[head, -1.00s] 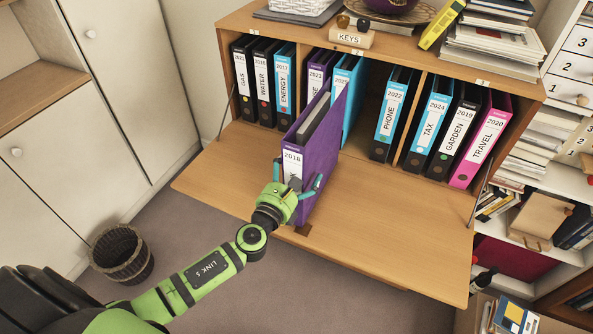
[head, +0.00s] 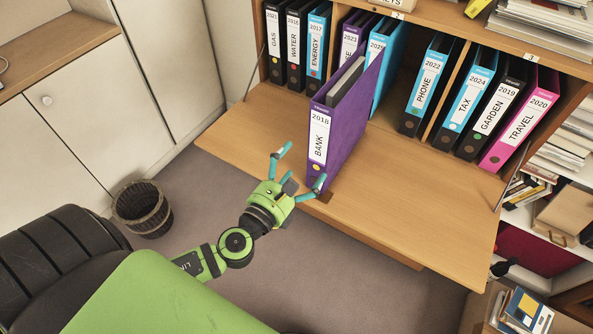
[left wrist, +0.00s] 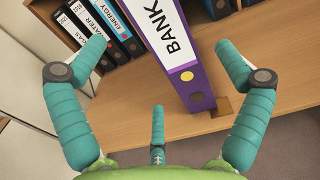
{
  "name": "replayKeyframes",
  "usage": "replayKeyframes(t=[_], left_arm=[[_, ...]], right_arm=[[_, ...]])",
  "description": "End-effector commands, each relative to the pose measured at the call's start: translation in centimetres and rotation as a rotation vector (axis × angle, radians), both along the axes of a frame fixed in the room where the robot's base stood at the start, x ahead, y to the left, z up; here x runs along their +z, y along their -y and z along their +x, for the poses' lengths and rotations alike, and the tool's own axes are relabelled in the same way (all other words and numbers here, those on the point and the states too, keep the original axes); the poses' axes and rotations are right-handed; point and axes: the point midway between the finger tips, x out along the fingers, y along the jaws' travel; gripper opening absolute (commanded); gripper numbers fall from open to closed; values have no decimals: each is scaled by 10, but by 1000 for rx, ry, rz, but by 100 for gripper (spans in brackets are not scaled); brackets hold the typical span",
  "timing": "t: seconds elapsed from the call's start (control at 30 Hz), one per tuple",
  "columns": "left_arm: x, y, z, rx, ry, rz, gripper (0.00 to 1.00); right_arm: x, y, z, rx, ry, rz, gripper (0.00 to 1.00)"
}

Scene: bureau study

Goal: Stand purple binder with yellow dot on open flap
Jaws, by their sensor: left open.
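The purple binder (head: 344,131), labelled 2018 BANK with a yellow dot low on its spine, stands upright on the open wooden flap (head: 420,205). Its spine faces the front edge of the flap. My left gripper (head: 299,170) is open and empty, in front of the spine and apart from it. In the left wrist view the binder's spine (left wrist: 170,42) shows beyond and between the spread teal fingers, with its base on the flap (left wrist: 120,112). My right gripper is not in view.
Several binders stand in the cabinet behind, among them a blue PHONE binder (head: 431,87) and a pink TRAVEL binder (head: 522,122). The flap is bare to the right of the purple binder. A wicker basket (head: 143,209) stands on the floor at left.

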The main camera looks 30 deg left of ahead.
Motion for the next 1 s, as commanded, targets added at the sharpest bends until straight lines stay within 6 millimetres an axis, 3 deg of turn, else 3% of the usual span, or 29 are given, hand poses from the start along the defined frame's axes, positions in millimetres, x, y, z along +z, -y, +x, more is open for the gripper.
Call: replayKeyframes(t=[0.37, 0.47, 0.57, 0.67, 0.73, 0.8, 0.87, 0.9, 1.0], left_arm=[[-1, -1, -7, 1, -3, -4, 99], [-23, -7, -6, 21, -55, -63, 99], [-80, -23, -8, 87, -186, -238, 99], [-168, -45, -25, 233, -372, -538, 99], [-234, -57, -51, 386, -494, -792, 99], [-295, -64, -86, 571, -585, -1055, 99], [-342, -64, -123, 753, -638, -1275, 99], [-370, -62, -150, 886, -655, -1418, 99], [-425, -48, -219, 1233, -634, -1741, 99]], right_arm=[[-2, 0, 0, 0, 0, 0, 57], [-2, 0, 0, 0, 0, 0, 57], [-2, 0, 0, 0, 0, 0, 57], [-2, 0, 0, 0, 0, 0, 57], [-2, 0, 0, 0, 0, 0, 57], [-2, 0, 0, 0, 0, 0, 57], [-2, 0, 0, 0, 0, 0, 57], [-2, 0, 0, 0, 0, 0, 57], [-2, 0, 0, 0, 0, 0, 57]])
